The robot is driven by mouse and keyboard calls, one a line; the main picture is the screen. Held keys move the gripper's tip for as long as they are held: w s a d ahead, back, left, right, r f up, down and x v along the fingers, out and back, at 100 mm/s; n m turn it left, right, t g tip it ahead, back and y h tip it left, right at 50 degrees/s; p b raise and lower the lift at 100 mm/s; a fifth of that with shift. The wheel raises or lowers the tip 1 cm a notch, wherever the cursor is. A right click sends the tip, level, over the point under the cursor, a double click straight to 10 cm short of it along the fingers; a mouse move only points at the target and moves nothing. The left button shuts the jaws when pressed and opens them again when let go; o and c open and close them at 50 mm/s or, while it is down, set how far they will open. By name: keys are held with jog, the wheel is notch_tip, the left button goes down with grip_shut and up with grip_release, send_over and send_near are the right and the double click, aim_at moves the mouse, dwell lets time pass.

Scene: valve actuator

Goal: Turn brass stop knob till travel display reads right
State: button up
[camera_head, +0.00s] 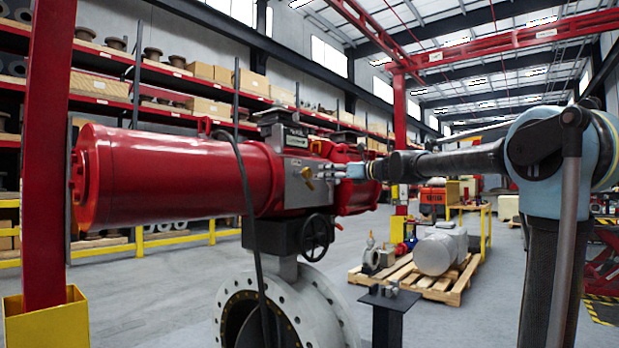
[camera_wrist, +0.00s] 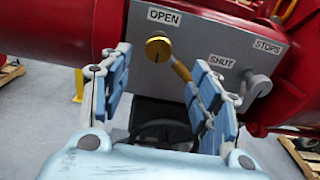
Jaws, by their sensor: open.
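The brass stop knob (camera_wrist: 158,48) sits under the OPEN label on the grey panel (camera_wrist: 205,35) of the red actuator (camera_head: 180,178). A second, grey stop knob (camera_wrist: 257,85) is to the right, near the SHUT and STOPS labels. In the head view the brass knob (camera_head: 307,173) shows small on the panel's left part. My gripper (camera_wrist: 160,68) is open, its blue fingers spread either side below the brass knob, apart from it. In the head view my gripper (camera_head: 350,171) is just right of the panel. A dark box (camera_head: 295,137) tops the actuator; its lettering is too small to read.
A black handwheel (camera_head: 317,237) is below the panel, above the flanged valve body (camera_head: 285,310). A black cable (camera_head: 250,215) hangs in front of the actuator. A small dark stand (camera_head: 389,305) and a pallet (camera_head: 430,280) with equipment are at the right.

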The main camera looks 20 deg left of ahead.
aim_at(309, 173)
jog(key=x, duration=1)
jog(key=shift+w+a, duration=0.1)
jog(key=shift+a, duration=0.25)
jog(key=shift+c, duration=0.3)
jog(key=c, duration=1)
